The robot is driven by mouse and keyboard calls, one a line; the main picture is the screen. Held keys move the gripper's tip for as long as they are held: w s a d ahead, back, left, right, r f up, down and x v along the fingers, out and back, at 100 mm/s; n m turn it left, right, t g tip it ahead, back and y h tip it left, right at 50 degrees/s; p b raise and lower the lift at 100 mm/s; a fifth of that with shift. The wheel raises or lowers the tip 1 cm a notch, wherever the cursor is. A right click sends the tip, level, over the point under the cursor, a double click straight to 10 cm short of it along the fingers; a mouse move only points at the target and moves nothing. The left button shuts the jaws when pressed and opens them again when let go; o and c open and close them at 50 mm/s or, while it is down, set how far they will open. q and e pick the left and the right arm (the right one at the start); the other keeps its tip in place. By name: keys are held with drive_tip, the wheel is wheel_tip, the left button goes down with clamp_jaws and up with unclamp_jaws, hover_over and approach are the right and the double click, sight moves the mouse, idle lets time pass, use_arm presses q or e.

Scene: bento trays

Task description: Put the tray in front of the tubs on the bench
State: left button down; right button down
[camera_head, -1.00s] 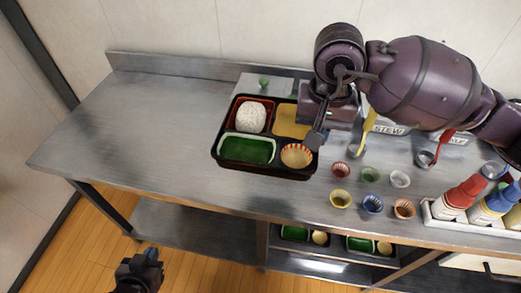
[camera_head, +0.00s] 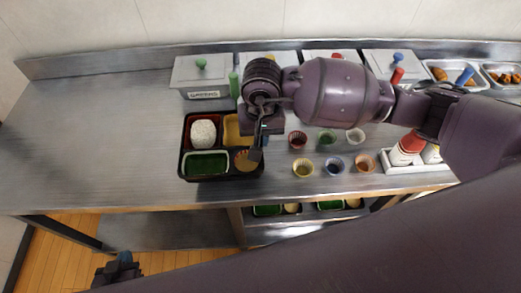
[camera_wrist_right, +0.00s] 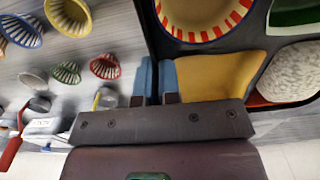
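The black tray (camera_head: 181,166) lies on the bench (camera_head: 110,140) in front of the tub marked GREENS (camera_head: 203,94). It holds a white rice mound in a red dish, a green dish, a yellow piece and a striped cup. More lidded tubs (camera_head: 332,56) stand in a row to the right, partly hidden by my arm. My right gripper (camera_head: 257,148) is at the tray's right side. In the right wrist view its blue fingertips (camera_wrist_right: 158,80) sit close together with the tray's dark wall (camera_wrist_right: 156,25) between them. My left gripper (camera_head: 120,268) hangs low, before the bench; its fingers are unclear.
Several small sauce cups (camera_head: 303,168) stand right of the tray. A bottle rack (camera_head: 415,167) is farther right. Food pans (camera_head: 455,74) are at the back right. The bench's left part is clear. More trays lie on the shelf below. My purple link covers the lower right.

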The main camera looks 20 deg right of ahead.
drive_tip(key=shift+f, duration=1.35)
wheel_tip(320, 180, down, 4)
drive_tip(key=shift+r, duration=0.15)
drive_tip(key=c, duration=1.3)
unclamp_jaws()
drive_tip(key=shift+c, duration=0.2)
drive_tip(key=shift+r, duration=0.1)
wheel_tip(320, 180, up, 11)
drive_tip(key=shift+f, duration=0.15)
drive_tip(key=shift+r, duration=0.6)
